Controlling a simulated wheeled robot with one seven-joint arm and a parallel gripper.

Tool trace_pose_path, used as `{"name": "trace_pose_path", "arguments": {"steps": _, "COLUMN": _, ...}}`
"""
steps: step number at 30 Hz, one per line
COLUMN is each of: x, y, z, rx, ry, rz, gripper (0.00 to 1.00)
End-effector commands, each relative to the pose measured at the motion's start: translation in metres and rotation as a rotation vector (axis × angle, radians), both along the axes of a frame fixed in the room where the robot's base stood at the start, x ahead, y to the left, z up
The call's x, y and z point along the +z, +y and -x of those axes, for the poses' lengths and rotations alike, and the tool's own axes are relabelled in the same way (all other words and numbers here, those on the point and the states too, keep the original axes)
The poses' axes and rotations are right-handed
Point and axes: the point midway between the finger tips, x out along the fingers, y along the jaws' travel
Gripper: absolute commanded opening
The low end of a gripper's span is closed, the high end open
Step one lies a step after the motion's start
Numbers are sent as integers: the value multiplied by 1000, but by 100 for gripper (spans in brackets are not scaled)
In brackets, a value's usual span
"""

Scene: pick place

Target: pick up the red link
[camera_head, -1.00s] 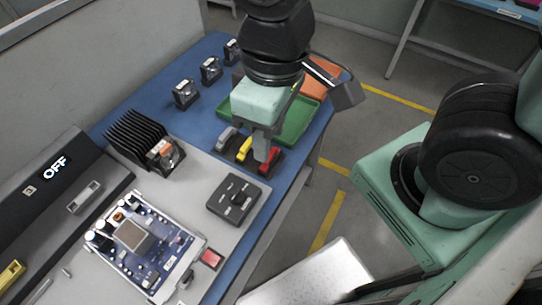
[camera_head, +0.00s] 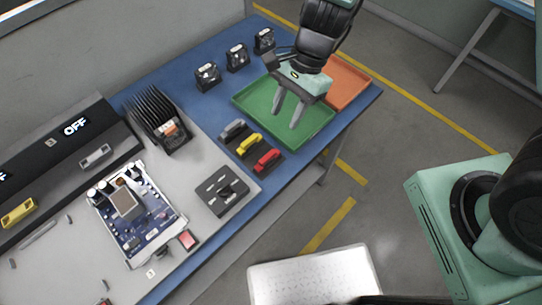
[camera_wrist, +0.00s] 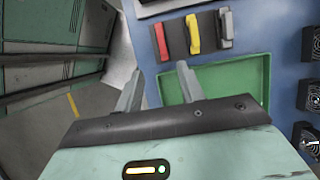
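The red link (camera_head: 266,160) sits in the front right slot of a dark holder on the blue table, beside a yellow link (camera_head: 249,143) and a grey link (camera_head: 233,129). In the wrist view the red link (camera_wrist: 162,42) is at the left end of the row, just beyond my fingertips. My gripper (camera_head: 286,112) is open and empty, with its fingers over the green tray (camera_head: 250,113). It also shows open in the wrist view (camera_wrist: 158,84), short of the links, with nothing between the fingers.
An orange tray (camera_head: 349,83) is beside the green one. A black control box (camera_head: 221,190), a circuit board (camera_head: 138,213) and a finned heatsink (camera_head: 157,118) stand on the grey surface. Several black modules (camera_head: 207,75) line the back. The table edge is just right of the links.

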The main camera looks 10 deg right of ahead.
Motion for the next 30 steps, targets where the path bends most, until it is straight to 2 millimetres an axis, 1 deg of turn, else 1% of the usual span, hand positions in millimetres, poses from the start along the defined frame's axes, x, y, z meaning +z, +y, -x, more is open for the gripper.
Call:
{"name": "trace_pose_path", "arguments": {"steps": 1, "x": -12, "y": 3, "z": 4, "rx": 0, "ry": 5, "rz": 4, "gripper": 39}}
{"name": "trace_pose_path", "arguments": {"steps": 3, "x": -25, "y": 8, "z": 7, "rx": 0, "ry": 5, "rz": 2, "gripper": 39}}
{"name": "trace_pose_path", "arguments": {"steps": 9, "x": -59, "y": 20, "z": 15, "rx": 2, "ry": 3, "rz": 1, "gripper": 39}}
{"name": "trace_pose_path", "arguments": {"steps": 12, "x": -69, "y": 23, "z": 16, "rx": 2, "ry": 0, "rz": 0, "gripper": 39}}
{"name": "trace_pose_path", "arguments": {"steps": 17, "x": -76, "y": 27, "z": 18, "rx": 3, "ry": 0, "rz": 0, "gripper": 39}}
{"name": "trace_pose_path", "arguments": {"steps": 20, "x": -87, "y": 31, "z": 20, "rx": 3, "ry": 2, "rz": 1, "gripper": 39}}
{"name": "trace_pose_path", "arguments": {"steps": 25, "x": -110, "y": 41, "z": 24, "rx": 3, "ry": 1, "rz": 0, "gripper": 39}}
{"name": "trace_pose_path", "arguments": {"steps": 27, "x": -116, "y": 43, "z": 26, "rx": 3, "ry": 1, "rz": 0, "gripper": 39}}
{"name": "trace_pose_path", "arguments": {"steps": 30, "x": -120, "y": 45, "z": 26, "rx": 3, "ry": -2, "rz": 0, "gripper": 39}}
